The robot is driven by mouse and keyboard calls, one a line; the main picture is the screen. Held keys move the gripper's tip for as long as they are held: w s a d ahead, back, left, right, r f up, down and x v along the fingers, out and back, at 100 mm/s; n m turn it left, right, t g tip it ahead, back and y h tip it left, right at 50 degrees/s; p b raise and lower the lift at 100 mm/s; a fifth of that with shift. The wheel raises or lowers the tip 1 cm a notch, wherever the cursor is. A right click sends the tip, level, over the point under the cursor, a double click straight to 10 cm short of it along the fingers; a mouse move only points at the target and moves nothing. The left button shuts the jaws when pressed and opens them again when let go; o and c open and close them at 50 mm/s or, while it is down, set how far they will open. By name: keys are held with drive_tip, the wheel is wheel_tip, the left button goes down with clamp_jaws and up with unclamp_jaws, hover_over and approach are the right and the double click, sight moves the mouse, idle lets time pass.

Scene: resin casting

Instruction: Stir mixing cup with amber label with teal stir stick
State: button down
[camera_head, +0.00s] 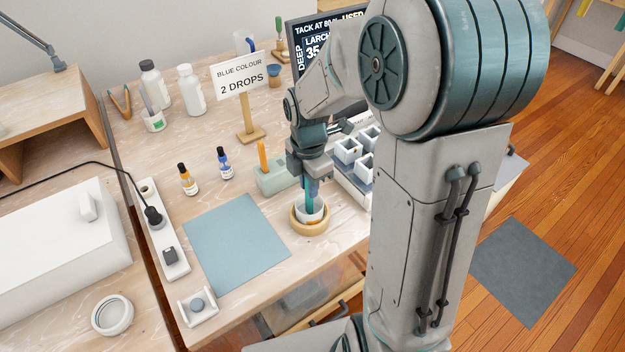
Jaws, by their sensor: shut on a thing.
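My gripper (313,180) is shut on the teal stir stick (311,196), which points down. The stick's lower end is inside the mixing cup (311,214), a small white cup. The cup stands in a round wooden ring holder (297,224) near the front edge of the bench. An amber patch shows low on the cup's front, partly hidden by the ring. The stick's tip and the cup's contents are hidden.
A pale green block (274,181) with an orange stick stands just behind left of the cup. White moulds (348,150) sit behind right. Two dropper bottles (188,180) and a sign (240,80) stand further back. A blue mat (235,243) lies left, clear.

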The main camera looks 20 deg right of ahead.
drive_tip(key=shift+r+p, duration=3.15)
drive_tip(key=shift+r, duration=0.4)
wheel_tip(320, 180, up, 4)
drive_tip(key=p, duration=0.3)
drive_tip(key=shift+p, duration=0.35)
drive_tip(key=shift+f, duration=0.1)
